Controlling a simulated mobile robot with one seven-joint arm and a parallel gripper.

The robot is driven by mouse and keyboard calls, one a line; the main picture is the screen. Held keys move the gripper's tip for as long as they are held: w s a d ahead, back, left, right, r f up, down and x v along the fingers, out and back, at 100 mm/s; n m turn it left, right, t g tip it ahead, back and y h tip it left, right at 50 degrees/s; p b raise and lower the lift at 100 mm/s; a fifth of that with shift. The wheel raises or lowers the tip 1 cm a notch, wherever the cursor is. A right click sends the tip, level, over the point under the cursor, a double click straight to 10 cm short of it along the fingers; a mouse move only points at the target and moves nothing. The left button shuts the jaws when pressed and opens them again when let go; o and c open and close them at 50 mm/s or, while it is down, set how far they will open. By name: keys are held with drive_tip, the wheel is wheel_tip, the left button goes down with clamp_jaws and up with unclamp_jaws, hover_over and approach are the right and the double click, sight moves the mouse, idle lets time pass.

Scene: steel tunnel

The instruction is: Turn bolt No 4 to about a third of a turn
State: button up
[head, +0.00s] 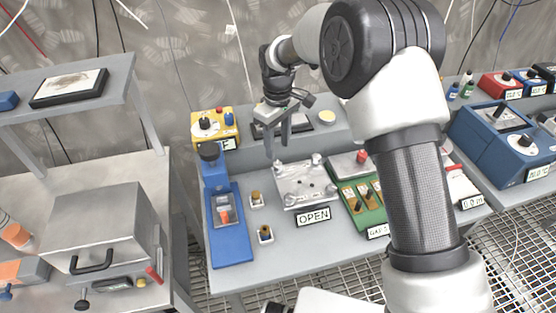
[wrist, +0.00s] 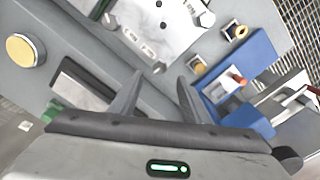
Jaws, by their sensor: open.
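A silver metal plate (head: 300,178) with several bolts near its corners lies on the grey bench behind a sign reading OPEN (head: 313,216). In the wrist view the plate (wrist: 165,20) is at the top, with dark holes and a bolt (wrist: 205,19) at its right corner.
A blue fixture (head: 230,235) and two small knobbed blocks stand left of the plate. A yellow box (head: 213,128) is at the back left. A green board (head: 356,208) is at the right, partly behind my arm. Blue instruments (head: 495,140) stand on the right bench.

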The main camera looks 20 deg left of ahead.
sight(278, 164)
wheel_tip(278, 164, down, 7)
drive_tip(key=shift+f, duration=0.1)
idle(0.3)
drive_tip(key=c, duration=1)
drive_tip(key=shift+c, duration=0.2)
